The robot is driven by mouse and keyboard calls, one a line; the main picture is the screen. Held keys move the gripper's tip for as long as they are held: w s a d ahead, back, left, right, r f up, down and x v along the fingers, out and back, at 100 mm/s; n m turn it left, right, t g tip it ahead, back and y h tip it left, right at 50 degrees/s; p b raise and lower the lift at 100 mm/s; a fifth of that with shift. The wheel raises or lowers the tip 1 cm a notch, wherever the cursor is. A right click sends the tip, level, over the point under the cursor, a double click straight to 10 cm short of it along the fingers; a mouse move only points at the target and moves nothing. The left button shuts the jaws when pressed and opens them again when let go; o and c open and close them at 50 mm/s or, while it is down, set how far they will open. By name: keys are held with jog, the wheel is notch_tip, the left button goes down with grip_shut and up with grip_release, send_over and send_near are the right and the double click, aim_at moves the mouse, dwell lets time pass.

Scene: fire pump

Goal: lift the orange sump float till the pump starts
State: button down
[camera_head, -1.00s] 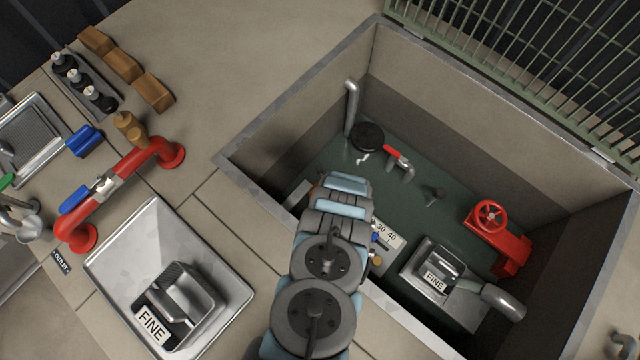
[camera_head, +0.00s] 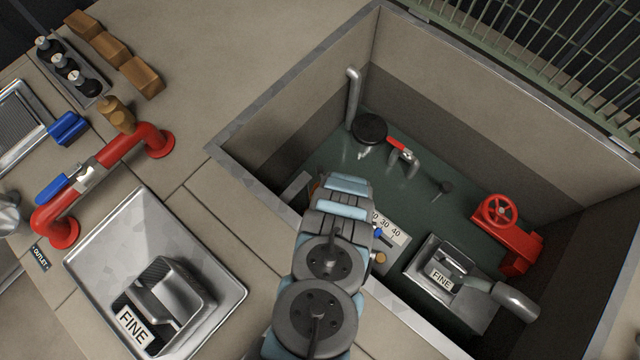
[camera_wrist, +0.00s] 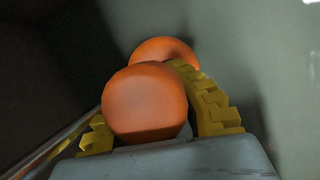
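The orange float shows in the wrist view as a rounded orange body (camera_wrist: 145,102) close to the camera, with a second orange rounded shape (camera_wrist: 165,50) just behind it. My gripper's yellow ridged fingers (camera_wrist: 155,125) stand on either side of the nearer body. The right finger looks close against it, and the left finger is partly hidden by it. Whether both fingers press on it is not clear.
The sump's metal rim (camera_head: 268,105) surrounds the arm. In the pit are a scale plate (camera_head: 388,229), a red handwheel valve (camera_head: 500,211), a red-handled tap (camera_head: 403,151), a black disc (camera_head: 369,128) and a FINE-labelled strainer (camera_head: 450,275). Red outlet piping (camera_head: 108,160) stands outside, left.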

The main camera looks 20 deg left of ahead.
jog(key=shift+f+b, duration=0.45)
jog(key=shift+f, duration=0.2)
jog(key=shift+r, duration=0.1)
jog(key=c, duration=1.2)
grip_release()
jog(key=shift+w+a, duration=0.1)
jog(key=shift+a, duration=0.05)
jog(key=shift+o, duration=0.2)
